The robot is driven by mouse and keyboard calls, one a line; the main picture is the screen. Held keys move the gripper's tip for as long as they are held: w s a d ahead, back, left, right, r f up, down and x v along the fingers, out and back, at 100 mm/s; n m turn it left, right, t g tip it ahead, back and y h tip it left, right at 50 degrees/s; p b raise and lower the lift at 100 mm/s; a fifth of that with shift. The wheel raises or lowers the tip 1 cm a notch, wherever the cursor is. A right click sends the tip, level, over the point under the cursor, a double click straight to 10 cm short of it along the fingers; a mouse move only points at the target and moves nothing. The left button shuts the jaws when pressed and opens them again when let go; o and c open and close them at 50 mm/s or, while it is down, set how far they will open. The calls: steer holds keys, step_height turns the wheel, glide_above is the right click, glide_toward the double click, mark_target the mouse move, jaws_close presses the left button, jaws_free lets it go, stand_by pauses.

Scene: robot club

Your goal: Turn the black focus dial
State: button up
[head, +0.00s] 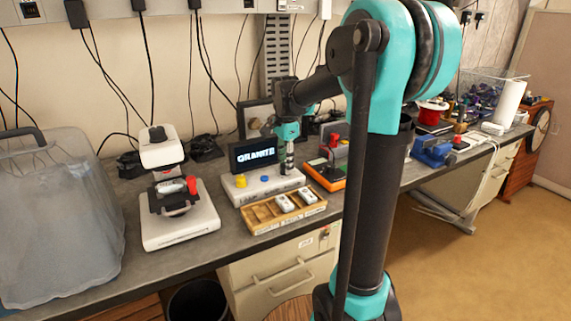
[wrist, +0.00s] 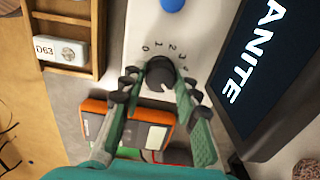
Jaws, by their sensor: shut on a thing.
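The black focus dial (wrist: 158,75) sits on a pale control panel (wrist: 140,25), with printed numbers from 0 upward around its upper side in the wrist view. My gripper (wrist: 156,84) has one finger on each side of the dial and is shut on it. I cannot clearly read which number the dial points to. In the head view my gripper (head: 288,163) reaches down to the right end of the panel (head: 252,187), and the dial is hidden there. A dark screen (head: 254,153) with white lettering stands behind the panel.
A wooden compartment tray (head: 262,227) holding white pieces lies in front of the panel. An orange device (head: 331,184) stands close on the right. A white microscope-like instrument (head: 178,227) and a large translucent cover (head: 60,220) are on the left. Hanging cables line the wall.

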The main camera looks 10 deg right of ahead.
steer(key=o, duration=1.2)
steer(key=shift+c, duration=0.2)
steer(key=shift+r, duration=0.1)
step_height(320, 180, up, 12)
steer(key=shift+s, duration=0.1)
